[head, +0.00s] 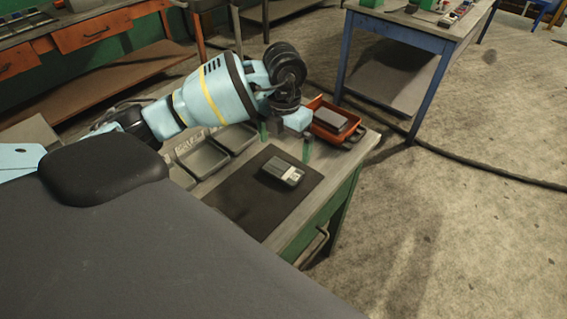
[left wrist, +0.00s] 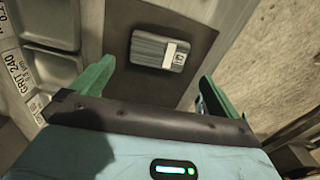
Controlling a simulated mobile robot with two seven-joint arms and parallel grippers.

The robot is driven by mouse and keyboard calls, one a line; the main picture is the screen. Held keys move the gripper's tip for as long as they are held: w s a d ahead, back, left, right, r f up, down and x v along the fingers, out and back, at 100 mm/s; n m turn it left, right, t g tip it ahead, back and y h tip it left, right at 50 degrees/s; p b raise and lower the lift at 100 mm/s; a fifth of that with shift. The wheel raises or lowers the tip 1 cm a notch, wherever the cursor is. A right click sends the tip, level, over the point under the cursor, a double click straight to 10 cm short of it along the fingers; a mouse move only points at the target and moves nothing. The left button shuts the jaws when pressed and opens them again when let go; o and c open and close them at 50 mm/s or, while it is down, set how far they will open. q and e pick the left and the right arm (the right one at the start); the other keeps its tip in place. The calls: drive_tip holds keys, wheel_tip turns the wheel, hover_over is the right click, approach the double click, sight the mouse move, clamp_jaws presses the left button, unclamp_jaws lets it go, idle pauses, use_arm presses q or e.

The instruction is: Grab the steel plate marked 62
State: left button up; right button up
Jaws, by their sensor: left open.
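A grey block-like plate (head: 283,172) with a pale label lies flat on a dark mat (head: 240,199) on the workbench. It also shows in the left wrist view (left wrist: 150,50), ribbed, with a white label too small to read. A second grey plate (head: 329,119) sits in an orange tray; I see no number on it. My left gripper (head: 285,139) is open and empty, its green fingers pointing down above the bench, at the mat's far edge. In the left wrist view its fingers (left wrist: 158,92) stand apart, with the ribbed plate beyond the gap. My right gripper is out of view.
The orange tray (head: 351,139) stands near the bench's right end. Grey bins (head: 203,158) line the bench left of the mat; one label in the left wrist view reads "GRIT 240". A blue-legged table (head: 405,38) stands behind. The floor at right is mostly clear, crossed by a cable.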

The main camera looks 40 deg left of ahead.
sight(283, 170)
use_arm(q)
drive_tip(key=shift+s+d+f, duration=0.1)
drive_tip(key=shift+s+f, duration=0.05)
drive_tip(key=shift+f, duration=1.2)
drive_tip(key=shift+s+f, duration=0.1)
drive_tip(key=shift+f, duration=2.5)
drive_tip(key=c, duration=1.1)
drive_tip(key=shift+r, duration=0.1)
drive_tip(key=shift+c, duration=0.4)
drive_tip(key=shift+r, duration=0.15)
drive_tip(key=shift+r, duration=0.3)
wheel_tip(283, 170, up, 3)
drive_tip(key=shift+s+d+f, duration=0.1)
drive_tip(key=s+d+r, duration=0.1)
drive_tip(key=s+d, duration=0.8)
drive_tip(key=d, duration=0.3)
drive_tip(key=shift+d+r, duration=0.15)
drive_tip(key=shift+d, duration=0.25)
